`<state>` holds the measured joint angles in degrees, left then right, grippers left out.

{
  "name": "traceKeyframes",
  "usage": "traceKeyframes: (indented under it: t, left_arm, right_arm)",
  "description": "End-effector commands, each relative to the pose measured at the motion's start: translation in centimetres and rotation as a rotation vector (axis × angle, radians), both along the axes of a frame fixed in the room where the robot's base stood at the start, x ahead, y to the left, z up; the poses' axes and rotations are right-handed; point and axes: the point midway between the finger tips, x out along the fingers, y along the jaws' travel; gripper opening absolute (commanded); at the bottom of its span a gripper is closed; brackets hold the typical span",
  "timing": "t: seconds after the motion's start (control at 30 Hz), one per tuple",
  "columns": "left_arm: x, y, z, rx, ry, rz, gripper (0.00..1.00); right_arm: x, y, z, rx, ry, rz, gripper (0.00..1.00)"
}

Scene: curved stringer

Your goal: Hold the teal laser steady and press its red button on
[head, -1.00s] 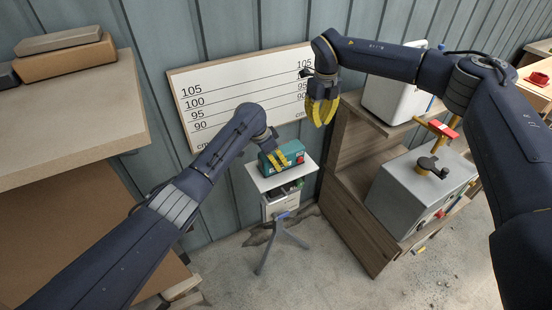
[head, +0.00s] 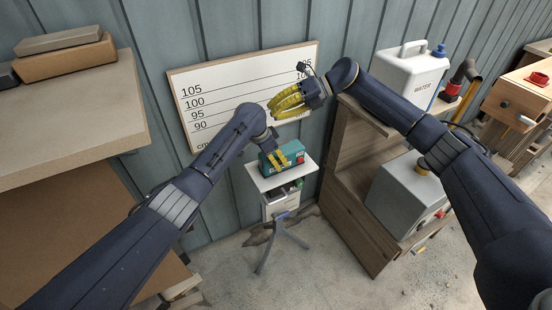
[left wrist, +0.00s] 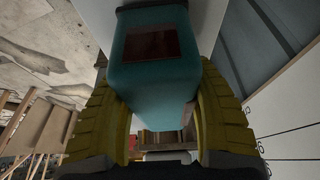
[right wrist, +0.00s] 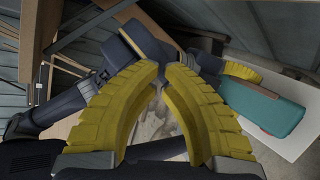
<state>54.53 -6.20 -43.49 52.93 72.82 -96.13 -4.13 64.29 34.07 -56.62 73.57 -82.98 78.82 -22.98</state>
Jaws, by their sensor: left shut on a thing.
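The teal laser (head: 284,161) sits on a small white stand top (head: 268,184) in front of the measuring board. Its red button (head: 300,158) shows on top, toward its right end. My left gripper (head: 277,160) is shut around the laser body. In the left wrist view the teal body (left wrist: 155,75) lies between the two yellow fingers. My right gripper (head: 274,108) is empty, above the laser. In the right wrist view its bowed fingertips (right wrist: 163,68) come close together with a narrow gap, and the laser (right wrist: 262,107) lies to the right.
The height board (head: 235,88) stands against the wall behind. A wooden shelf unit (head: 338,210) with a grey box (head: 392,203) and a white water container (head: 408,75) stands on the right. A workbench (head: 75,125) is at left. The stand's tripod legs (head: 268,250) reach the floor.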

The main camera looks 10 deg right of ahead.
Motion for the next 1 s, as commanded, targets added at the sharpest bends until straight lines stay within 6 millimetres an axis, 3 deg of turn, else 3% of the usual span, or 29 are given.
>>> traceKeyframes:
  t: [0.3, 0.57, 0.77, 1.0]
  left_arm:
    - [0.0, -0.1, 0.1, -0.001, -0.002, -0.001, 0.08]
    - [0.0, -0.1, 0.1, -0.001, -0.002, -0.001, 0.08]
    - [0.0, -0.1, 0.1, -0.001, -0.002, -0.001, 0.08]
    - [0.0, -0.1, 0.1, -0.001, -0.002, -0.001, 0.08]
  right_arm:
    - [0.7, 2.0, 4.9, 0.548, -0.013, -0.119, 0.00]
    - [0.8, 1.8, 6.8, 0.991, 0.075, -0.267, 0.00]
    - [0.6, -0.9, 4.8, 1.296, 0.224, -0.418, 0.00]
    - [-1.0, -5.4, -1.6, 1.608, 0.486, -0.588, 0.00]
